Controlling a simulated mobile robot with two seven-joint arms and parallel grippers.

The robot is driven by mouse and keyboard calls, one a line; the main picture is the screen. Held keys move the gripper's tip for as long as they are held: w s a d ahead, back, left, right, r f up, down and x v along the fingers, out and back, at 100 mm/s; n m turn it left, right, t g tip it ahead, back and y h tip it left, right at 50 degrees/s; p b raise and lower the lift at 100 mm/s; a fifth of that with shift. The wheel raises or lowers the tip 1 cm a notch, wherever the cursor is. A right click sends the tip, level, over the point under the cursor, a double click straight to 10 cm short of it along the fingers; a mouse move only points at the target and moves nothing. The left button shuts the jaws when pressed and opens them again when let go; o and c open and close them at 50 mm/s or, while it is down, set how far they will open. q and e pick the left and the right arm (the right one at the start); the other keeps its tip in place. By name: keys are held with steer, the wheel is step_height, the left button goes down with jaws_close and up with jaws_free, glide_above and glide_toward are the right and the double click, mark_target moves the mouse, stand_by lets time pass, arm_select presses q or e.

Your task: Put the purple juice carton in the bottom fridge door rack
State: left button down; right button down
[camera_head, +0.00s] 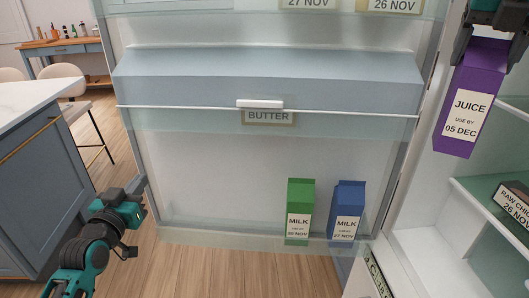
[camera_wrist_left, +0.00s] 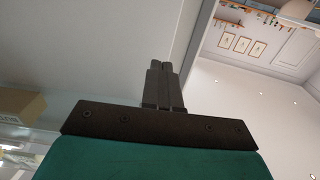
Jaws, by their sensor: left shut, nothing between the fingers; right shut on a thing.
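The purple juice carton (camera_head: 468,105) is at the upper right of the head view, a little tilted, its label reading "JUICE, USE BY 05 DEC". My right gripper (camera_head: 490,38) is shut on its top and holds it up in front of the fridge shelves. The bottom fridge door rack (camera_head: 215,236) is low in the open door, with a clear front. A green milk carton (camera_head: 300,200) and a blue milk carton (camera_head: 346,205) stand in its right part. My left gripper (camera_head: 138,188) is shut and empty, left of the rack; its closed fingers also show in the left wrist view (camera_wrist_left: 163,85).
The left and middle of the rack are free. A covered butter compartment (camera_head: 270,90) with a white handle sits above it. At right, fridge shelves hold a package labelled raw chicken (camera_head: 512,204). A blue-grey kitchen island (camera_head: 45,180) stands at left.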

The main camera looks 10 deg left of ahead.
mark_target(157, 158)
arm_select(q)
steer(key=w, duration=0.7)
steer(key=shift+w+a, duration=0.2)
steer(key=shift+w, duration=0.2)
arm_select(e)
steer(key=shift+r, duration=0.15)
